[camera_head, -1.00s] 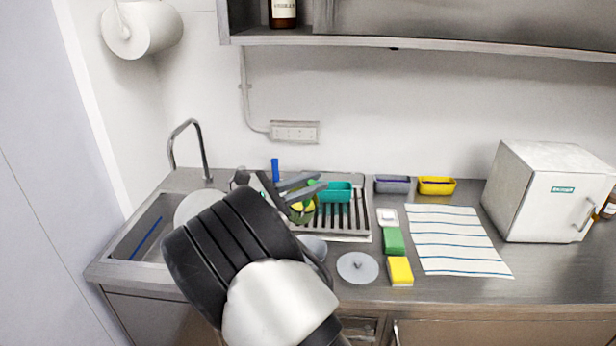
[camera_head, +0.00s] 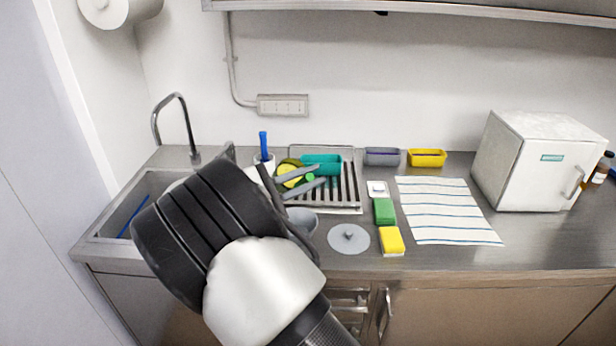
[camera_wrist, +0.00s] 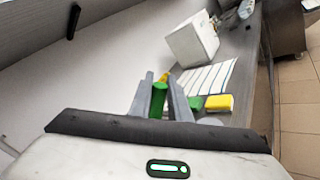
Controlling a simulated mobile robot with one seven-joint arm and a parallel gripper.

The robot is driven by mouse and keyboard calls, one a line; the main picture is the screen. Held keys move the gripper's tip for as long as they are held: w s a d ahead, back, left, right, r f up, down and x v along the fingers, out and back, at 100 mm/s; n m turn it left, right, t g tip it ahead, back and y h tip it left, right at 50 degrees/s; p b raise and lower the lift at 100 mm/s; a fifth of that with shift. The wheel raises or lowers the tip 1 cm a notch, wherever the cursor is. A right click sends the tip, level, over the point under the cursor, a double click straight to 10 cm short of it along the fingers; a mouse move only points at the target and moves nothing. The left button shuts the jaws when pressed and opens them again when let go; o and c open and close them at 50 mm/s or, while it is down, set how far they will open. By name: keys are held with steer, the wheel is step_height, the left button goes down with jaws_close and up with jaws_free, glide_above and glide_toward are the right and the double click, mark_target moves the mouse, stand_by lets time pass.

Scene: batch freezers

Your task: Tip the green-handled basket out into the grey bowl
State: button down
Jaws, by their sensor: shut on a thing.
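My gripper (camera_head: 322,176) is shut on the green handle (camera_head: 311,178) of the basket. The handle shows as a green piece (camera_wrist: 157,103) between my two grey fingers in the wrist view. The dark round basket (camera_head: 281,166) has something yellow in it and appears tilted, over or in front of the drying rack; its height is unclear. Fingers and arm hide part of it. The grey bowl (camera_head: 304,219) stands on the counter, nearer the front, below my gripper in the picture; my wrist covers its left side.
A teal container (camera_head: 324,160) sits on the drying rack (camera_head: 346,195). A grey lid (camera_head: 349,239), green sponge (camera_head: 384,211) and yellow sponge (camera_head: 392,240) lie right of the bowl. A sink and tap (camera_head: 188,120) are at left, a striped towel (camera_head: 448,210) and white box at right.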

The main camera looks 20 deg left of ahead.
steer(key=shift+s+d+f+m+b, duration=0.15)
steer(key=shift+f+m+b, duration=2)
steer(key=shift+f+b, duration=2)
steer(key=shift+s+d+f+m+b, duration=0.15)
steer(key=shift+f+m+b, duration=2.25)
steer(key=shift+b, duration=3)
steer(key=shift+s+d+f+m+b, duration=0.15)
steer(key=shift+f+m+b, duration=1.7)
steer(key=shift+f+b, duration=2.45)
steer(key=shift+w+r+b, duration=0.1)
steer(key=shift+r+b, duration=0.4)
steer(key=shift+r, duration=0.05)
